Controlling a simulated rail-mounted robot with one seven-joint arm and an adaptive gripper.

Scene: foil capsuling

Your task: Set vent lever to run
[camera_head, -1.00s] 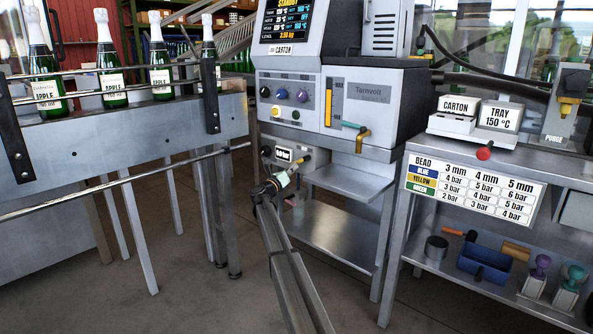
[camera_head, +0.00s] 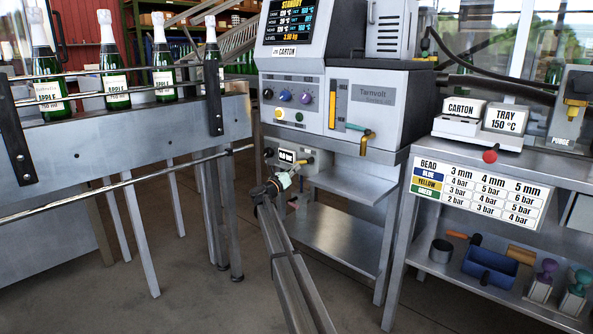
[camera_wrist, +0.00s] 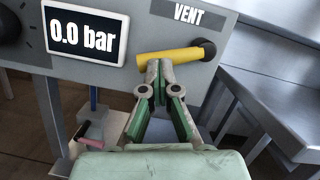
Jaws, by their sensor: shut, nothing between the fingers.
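The yellow vent lever (camera_wrist: 170,62) is in the wrist view, below the VENT label (camera_wrist: 200,15). It runs left from a black round pivot (camera_wrist: 206,49) and lies nearly level, its left end slightly lower. My gripper (camera_wrist: 158,68) is shut and empty. Its fingertips are at the lower edge of the lever, near its middle; I cannot tell whether they touch it. In the head view my gripper (camera_head: 291,172) is in front of the small panel under the Tarnvolt machine, and the lever is too small there to read its angle. No run marking is legible.
A pressure display (camera_wrist: 86,37) left of the lever reads 0.0 bar. A black knob (camera_wrist: 10,25) is at the panel's far left. A steel shelf (camera_head: 355,184) juts out right of the panel. The bottle conveyor (camera_head: 120,140) stands left, a bench (camera_head: 560,168) right.

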